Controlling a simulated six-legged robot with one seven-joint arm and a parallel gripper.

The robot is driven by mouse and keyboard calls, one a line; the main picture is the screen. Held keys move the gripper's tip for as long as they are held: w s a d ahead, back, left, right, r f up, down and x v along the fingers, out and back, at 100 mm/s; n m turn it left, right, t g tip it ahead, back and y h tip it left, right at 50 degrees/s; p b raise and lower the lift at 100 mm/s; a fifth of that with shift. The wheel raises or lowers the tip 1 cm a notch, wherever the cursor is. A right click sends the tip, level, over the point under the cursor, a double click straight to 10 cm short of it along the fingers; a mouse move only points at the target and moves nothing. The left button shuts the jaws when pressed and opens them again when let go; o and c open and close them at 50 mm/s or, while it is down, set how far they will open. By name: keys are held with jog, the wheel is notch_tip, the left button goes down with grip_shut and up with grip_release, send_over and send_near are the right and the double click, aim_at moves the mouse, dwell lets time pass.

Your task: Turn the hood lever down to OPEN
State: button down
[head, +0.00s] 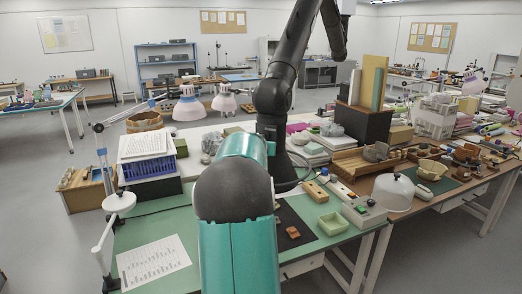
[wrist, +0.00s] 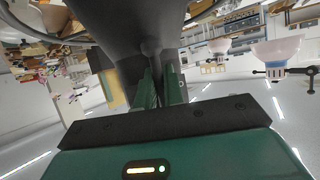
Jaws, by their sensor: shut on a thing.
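In the wrist view, my gripper (wrist: 160,76) has its two green fingers close together on a narrow dark part, which I take to be the hood lever. The fingers hide most of it, so I cannot read its angle or any OPEN mark. A broad dark grey body (wrist: 112,35), probably the hood, fills the space right beyond the fingertips. In the head view, my gripper and the lever cannot be made out; the dark arm runs up out of the top of the picture.
In the head view, a green mat (head: 205,228) bears a printed sheet (head: 153,264) and a green tray (head: 332,223). A white dome (head: 392,192) stands to the right. Pink-shaded lamps (head: 188,105) stand behind at left. Open floor lies at the left.

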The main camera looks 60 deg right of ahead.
jog(key=c, duration=1.5)
grip_release()
jog(key=shift+d+r, duration=0.1)
jog(key=shift+s+a+r, duration=0.1)
jog(key=shift+a+r, duration=0.15)
jog(key=shift+a, duration=0.3)
jog(key=v, duration=1.2)
jog(key=shift+a, duration=0.35)
jog(key=shift+s+r, duration=0.1)
jog(key=shift+s, duration=0.05)
